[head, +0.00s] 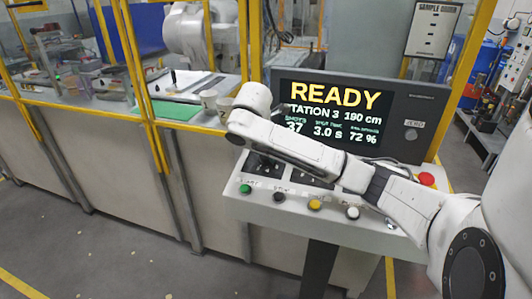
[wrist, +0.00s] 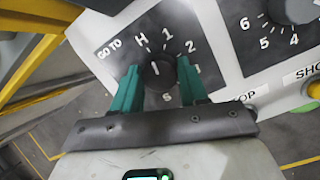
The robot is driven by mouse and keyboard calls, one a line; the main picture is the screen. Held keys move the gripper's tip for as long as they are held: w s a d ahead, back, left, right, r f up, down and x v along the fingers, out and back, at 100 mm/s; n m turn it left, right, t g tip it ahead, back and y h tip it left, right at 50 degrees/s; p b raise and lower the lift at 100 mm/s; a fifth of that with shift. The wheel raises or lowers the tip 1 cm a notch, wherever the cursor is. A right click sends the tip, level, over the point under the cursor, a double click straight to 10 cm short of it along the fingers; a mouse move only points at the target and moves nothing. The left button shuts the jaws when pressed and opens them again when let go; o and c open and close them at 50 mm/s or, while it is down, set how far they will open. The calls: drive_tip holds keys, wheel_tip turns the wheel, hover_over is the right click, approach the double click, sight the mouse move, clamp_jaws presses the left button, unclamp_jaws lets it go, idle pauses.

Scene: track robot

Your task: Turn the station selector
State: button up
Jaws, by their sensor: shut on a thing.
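The station selector is a dark round knob (wrist: 160,74) on the console's face, beside the label "GO TO". Around it are the marks H, 1, 2, 3 and 5; others are hidden by my gripper. A short white line on the knob points up, roughly between H and 1; I cannot tell which exactly. My gripper (wrist: 158,82) has its two green fingers on either side of the knob, shut on it. In the head view my arm covers the knob, and the console screen (head: 332,112) reads "READY", "STATION 3", "190 cm".
A second dial (wrist: 292,8) with numbers sits to the right. The console (head: 270,212) carries green, black, yellow and white buttons along its front and a red button (head: 427,179) at right. A yellow-framed fence (head: 150,90) stands behind. Grey floor is open at front left.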

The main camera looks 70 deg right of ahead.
drive_tip(key=shift+n, duration=0.8)
drive_tip(key=shift+t, duration=0.3)
drive_tip(key=o, duration=1)
drive_tip(key=shift+o, duration=0.2)
drive_tip(key=p+v, duration=0.2)
drive_tip(key=v, duration=0.8)
drive_tip(key=shift+r, duration=0.4)
drive_tip(key=shift+w+a, duration=0.15)
